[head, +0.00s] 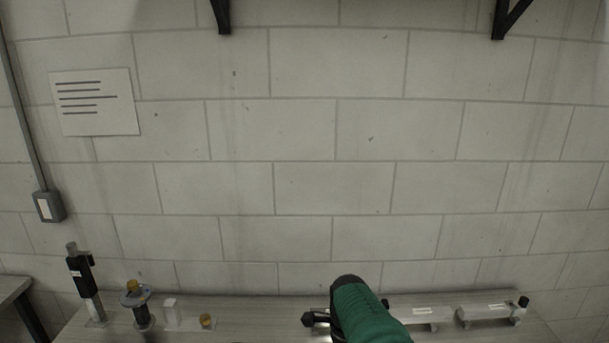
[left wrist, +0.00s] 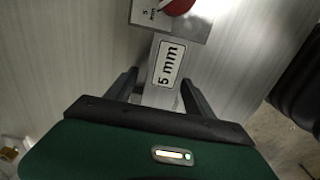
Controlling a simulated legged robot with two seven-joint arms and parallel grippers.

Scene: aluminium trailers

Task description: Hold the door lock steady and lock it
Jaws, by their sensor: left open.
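In the left wrist view my left gripper (left wrist: 160,90) is open, with one dark finger on each side of a pale metal piece marked "5 mm" (left wrist: 168,64). I cannot tell whether the fingers touch it. I cannot tell for sure that this is the door lock. In the head view a green and black arm of mine reaches over the bench, hiding what lies under it. My right gripper is not seen.
A bench (head: 260,312) runs along the block wall. At its left stand a black upright fixture (head: 80,272), a round flanged fixture (head: 137,303) and a small yellow-topped piece (head: 207,321). Labelled pale bars (head: 425,313) lie at the right.

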